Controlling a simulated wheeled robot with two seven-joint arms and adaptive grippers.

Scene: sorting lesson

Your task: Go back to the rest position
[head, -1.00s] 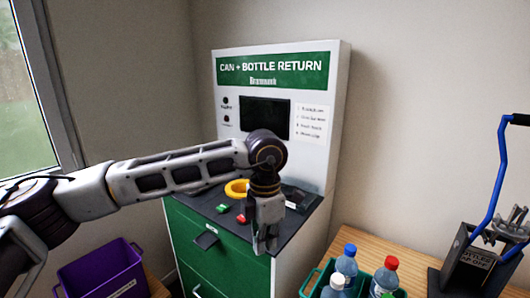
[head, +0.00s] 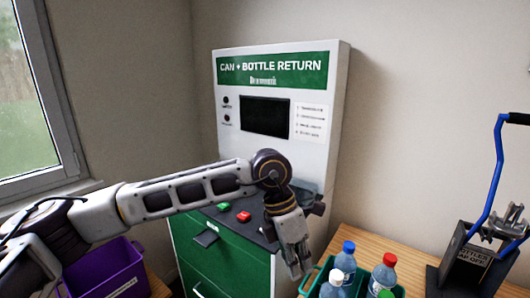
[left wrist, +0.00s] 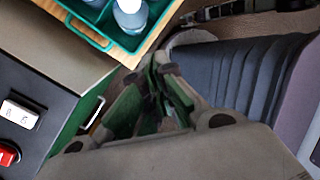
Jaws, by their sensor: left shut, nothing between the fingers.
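My left gripper (head: 297,268) hangs pointing down in front of the counter of the can and bottle return machine (head: 270,72), just left of the teal bottle crate (head: 312,280). Its fingers are shut with nothing between them; they also show closed in the left wrist view (left wrist: 163,68). It appears apart from the crate and the bottles. My left arm crosses in front of the counter and hides part of it. My right gripper is not in view.
A green button (head: 224,206) and a red button (head: 243,216) are on the counter. Several bottles, one blue-capped (head: 344,262), stand in the crate on the wooden table (head: 408,255). A blue-handled device (head: 490,195) stands at right. A purple bin (head: 100,270) is at lower left.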

